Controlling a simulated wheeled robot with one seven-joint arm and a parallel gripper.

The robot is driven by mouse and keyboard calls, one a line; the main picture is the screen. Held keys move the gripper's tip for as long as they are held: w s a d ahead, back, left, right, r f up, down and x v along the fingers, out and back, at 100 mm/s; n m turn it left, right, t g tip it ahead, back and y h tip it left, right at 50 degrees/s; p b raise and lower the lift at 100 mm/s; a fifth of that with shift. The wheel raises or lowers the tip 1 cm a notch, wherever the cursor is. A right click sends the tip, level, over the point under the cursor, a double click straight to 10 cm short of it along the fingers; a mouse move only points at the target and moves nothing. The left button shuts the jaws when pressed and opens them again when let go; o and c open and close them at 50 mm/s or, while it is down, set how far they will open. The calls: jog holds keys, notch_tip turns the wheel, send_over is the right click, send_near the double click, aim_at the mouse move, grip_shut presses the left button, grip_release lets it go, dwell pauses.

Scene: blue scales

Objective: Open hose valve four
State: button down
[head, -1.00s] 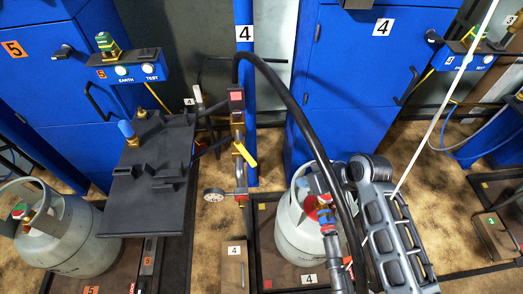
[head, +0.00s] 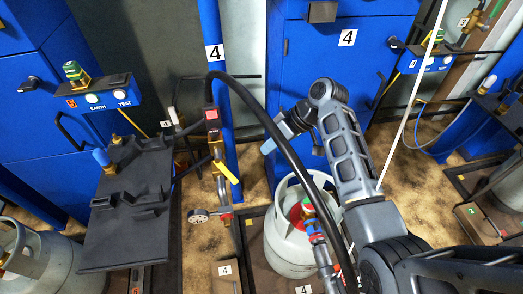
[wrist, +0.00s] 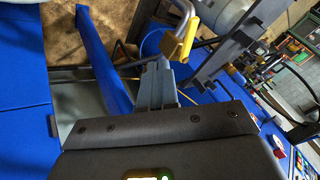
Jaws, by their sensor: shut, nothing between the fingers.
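Hose valve four's yellow lever (head: 228,171) is on the brass and red pipe assembly in front of the blue post marked 4. The lever slants down to the right across the pipe. A black hose (head: 262,110) arches from the top of this assembly over to the right. My gripper (head: 268,146) is right of the lever and apart from it in the head view, partly hidden by the hose. In the wrist view my fingers (wrist: 155,88) are together and empty. A brass fitting with a yellow part (wrist: 178,48) shows just beyond them; I cannot tell which valve it belongs to.
A grey gas cylinder (head: 285,240) stands below my arm. A round gauge (head: 199,215) sits left of the pipe's lower end. A black shelf (head: 125,215) stands to the left, and a blue cabinet (head: 350,85) is behind my arm. A thin white line crosses at the right.

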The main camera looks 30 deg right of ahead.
aim_at(226, 172)
jog(key=w+a+f+p, duration=0.1)
jog(key=w+a+f, duration=0.1)
jog(key=a+f, duration=0.4)
jog(key=shift+a+f, duration=0.25)
jog(key=shift+a, duration=0.85)
jog(key=shift+w+a+f, duration=0.1)
